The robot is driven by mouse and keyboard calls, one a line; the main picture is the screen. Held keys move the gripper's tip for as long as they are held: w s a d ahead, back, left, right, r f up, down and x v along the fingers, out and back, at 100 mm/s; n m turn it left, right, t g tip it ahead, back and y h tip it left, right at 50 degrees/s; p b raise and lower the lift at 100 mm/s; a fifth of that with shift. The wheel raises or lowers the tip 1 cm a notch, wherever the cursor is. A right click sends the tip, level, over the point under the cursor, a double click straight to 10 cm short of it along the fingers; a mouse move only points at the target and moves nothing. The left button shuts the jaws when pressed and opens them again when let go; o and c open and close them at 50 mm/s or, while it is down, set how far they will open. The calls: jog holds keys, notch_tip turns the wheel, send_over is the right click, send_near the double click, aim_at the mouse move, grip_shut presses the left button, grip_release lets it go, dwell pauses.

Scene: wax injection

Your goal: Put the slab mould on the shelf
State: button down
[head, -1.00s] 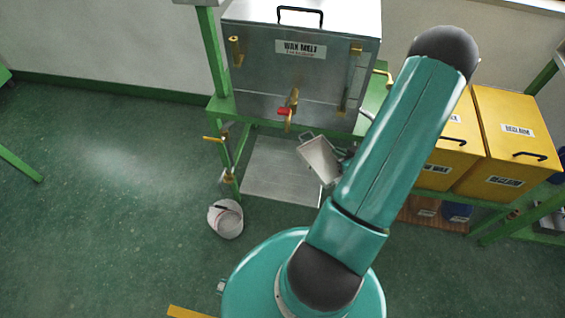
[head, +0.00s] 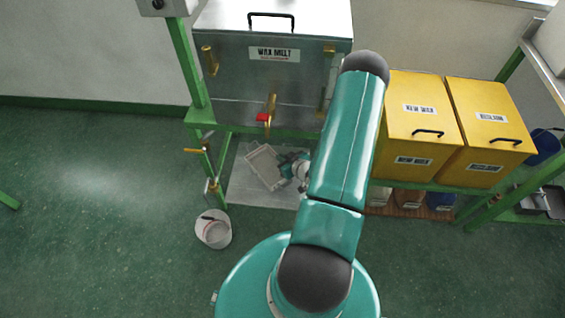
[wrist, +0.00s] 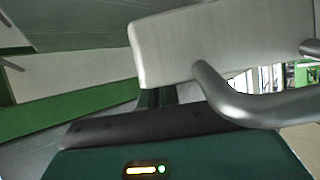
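The slab mould (head: 264,167) is a pale grey, shallow rectangular tray, held in the air in front of the wax melt tank, tilted in the head view. My gripper (head: 290,168) is at its right end and appears shut on it; my arm partly hides the wrist. In the wrist view, the mould's smooth pale wall (wrist: 205,45) and a curved metal handle (wrist: 250,105) fill the upper right. The fingertips' contact is hidden there. A green-framed shelf (head: 525,213) at the right edge holds dark metal pans.
The wax melt tank (head: 275,85) with a red-handled tap (head: 264,117) stands behind the mould. A white bucket (head: 213,229) is on the floor at left. Yellow bins (head: 420,115) stand on a green rack at right, with containers below.

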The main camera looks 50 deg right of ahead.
jog(key=shift+f, duration=1.45)
jog(key=shift+f, duration=0.15)
jog(key=c, duration=1.6)
grip_release()
jog(key=shift+c, duration=0.2)
jog(key=shift+r, duration=0.2)
jog(key=v, duration=1.2)
